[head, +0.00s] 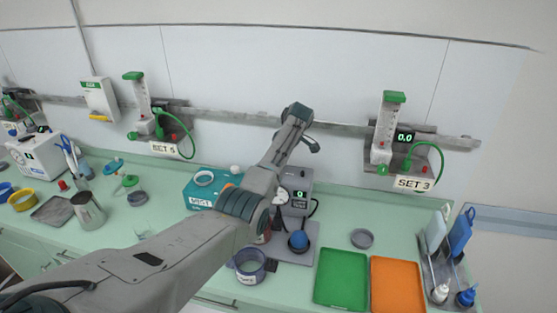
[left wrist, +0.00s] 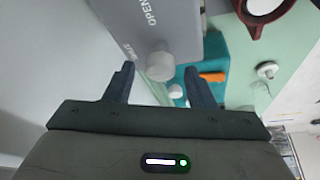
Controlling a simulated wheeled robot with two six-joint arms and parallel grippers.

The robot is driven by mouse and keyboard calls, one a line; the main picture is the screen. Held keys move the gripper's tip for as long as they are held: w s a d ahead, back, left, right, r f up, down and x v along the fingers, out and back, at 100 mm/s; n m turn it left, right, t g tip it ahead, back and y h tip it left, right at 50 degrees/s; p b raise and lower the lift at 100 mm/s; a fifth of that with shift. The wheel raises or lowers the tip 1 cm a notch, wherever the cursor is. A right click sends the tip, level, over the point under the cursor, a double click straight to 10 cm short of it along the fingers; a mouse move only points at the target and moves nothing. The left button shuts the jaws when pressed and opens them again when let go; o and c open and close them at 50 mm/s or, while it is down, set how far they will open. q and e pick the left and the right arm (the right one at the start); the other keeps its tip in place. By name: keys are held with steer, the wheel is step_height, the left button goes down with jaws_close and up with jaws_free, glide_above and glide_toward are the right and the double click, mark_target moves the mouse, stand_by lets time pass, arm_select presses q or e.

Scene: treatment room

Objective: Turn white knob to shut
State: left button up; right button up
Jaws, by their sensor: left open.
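In the left wrist view, the white knob (left wrist: 160,64) sticks out from a grey panel (left wrist: 150,28) marked with an OPEN label and a second, partly readable label. My left gripper (left wrist: 160,70) is open, with its two dark fingertips on either side of the knob and a visible gap at each side. I cannot tell how deep the knob sits between the fingers. In the head view, my left arm reaches up to the middle, and its gripper (head: 312,146) is small near the wall rail. I cannot make out the knob there. My right gripper is not in view.
A teal box (head: 196,191) and a grey device with a display (head: 298,190) stand beside my left arm. A green tray (head: 341,278) and an orange tray (head: 397,285) lie at the front right. Flow meters hang on the wall rail (head: 345,128).

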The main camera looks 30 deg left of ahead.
arm_select(q)
steer(key=b+v, duration=0.4)
steer(key=v, duration=0.6)
steer(key=shift+r, duration=0.2)
steer(key=shift+d, duration=0.15)
